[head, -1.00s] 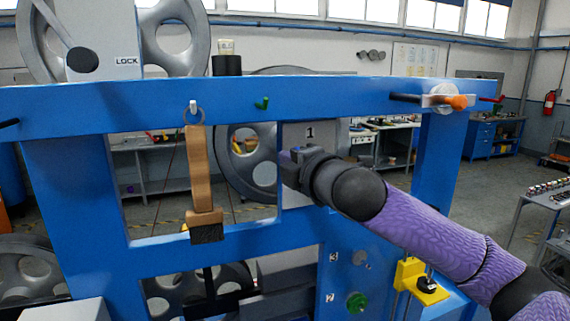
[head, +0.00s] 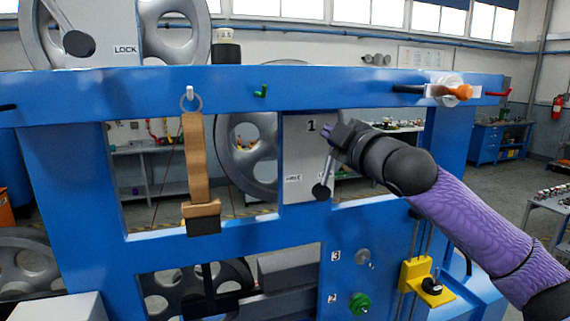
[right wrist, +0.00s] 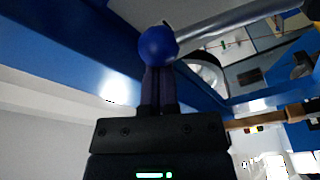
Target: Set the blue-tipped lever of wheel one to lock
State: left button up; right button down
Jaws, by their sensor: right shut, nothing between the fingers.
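The panel of wheel one (head: 304,160), marked "1", shows through the right opening of the blue frame. A silver lever with a dark round tip (head: 320,190) hangs down on it, between small labels. My right gripper (head: 330,135) is over the panel's upper right part and hides the upper end of that lever. In the right wrist view, a blue ball tip (right wrist: 157,45) on a silver rod lies just beyond my shut, empty fingers (right wrist: 157,88). I cannot tell whether they touch. I cannot tell whether this is the dark tip in the head view. My left gripper is out of view.
The blue frame (head: 330,80) surrounds the openings. A brown strap (head: 197,160) hangs on its left. Spoked wheel one (head: 243,150) stands behind. A yellow block (head: 415,272) and green knob (head: 359,303) sit lower.

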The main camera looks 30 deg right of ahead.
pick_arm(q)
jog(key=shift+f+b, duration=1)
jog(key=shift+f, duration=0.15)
pick_arm(e)
jog(key=shift+s+d+f+m+h, duration=0.2)
jog(key=shift+d+m, duration=0.6)
jog(key=shift+m, duration=0.1)
jog(key=shift+s+d+f+m+h, duration=0.15)
jog(key=shift+d+m+h, duration=0.05)
jog(key=shift+d+m, duration=0.65)
